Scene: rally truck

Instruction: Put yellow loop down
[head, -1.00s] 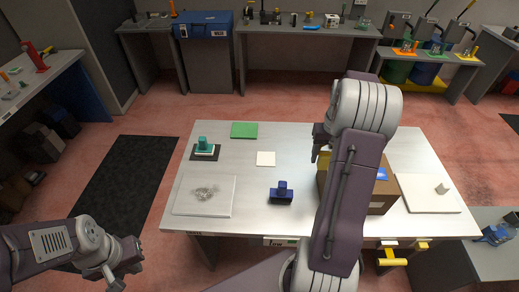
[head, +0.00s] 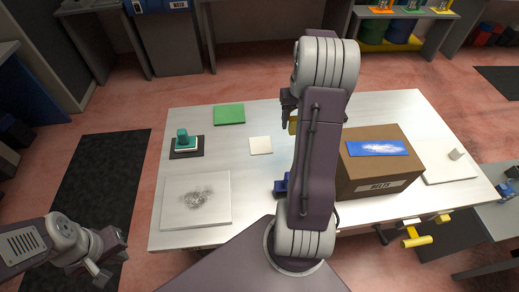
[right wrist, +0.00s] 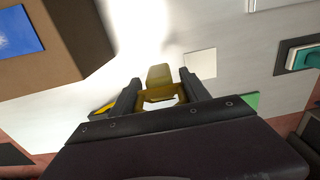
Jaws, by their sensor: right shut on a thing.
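The yellow loop (right wrist: 160,76) is between the fingers of my right gripper (right wrist: 160,92), which is shut on it. In the head view a small bit of the loop (head: 293,126) shows below my right gripper (head: 287,112), over the far middle of the table (head: 270,125). My arm hides much of that spot. I cannot tell whether the loop touches the table. My left gripper (head: 113,264) is open and empty, off the table's near left corner.
A brown box marked BELTS (head: 372,181) stands right of my arm. A blue object (head: 281,187) is partly hidden by the arm. A white square (head: 260,146), green mat (head: 229,115), teal-handled block (head: 183,142) and white board (head: 197,216) lie to the left.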

